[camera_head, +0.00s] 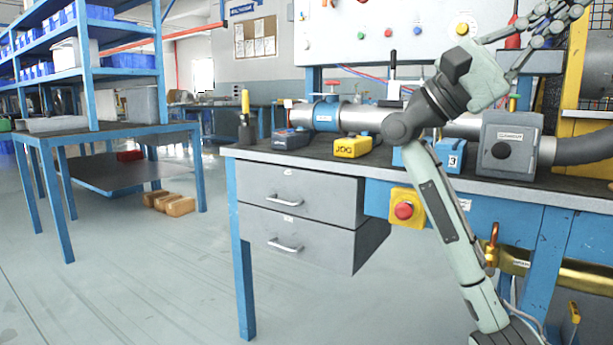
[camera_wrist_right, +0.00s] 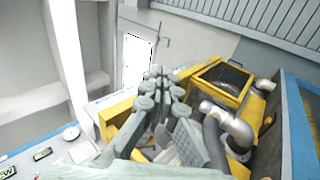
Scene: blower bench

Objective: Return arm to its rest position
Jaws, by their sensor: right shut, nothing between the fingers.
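My right arm rises from the bottom right in the head view, bends at the elbow in front of the bench and points up to the right. Its gripper (camera_head: 576,10) is at the top right edge, in front of the grey panel and above the bench, touching nothing that I can see. In the right wrist view the gripper fingers (camera_wrist_right: 161,76) are closed together with nothing between them. My left gripper is in neither view.
The workbench (camera_head: 295,157) carries a steel pipe, a grey box (camera_head: 510,145), a yellow block (camera_head: 352,147) and a blue block (camera_head: 450,156). A red stop button (camera_head: 403,210) is on its front. Blue shelving (camera_head: 88,60) stands left.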

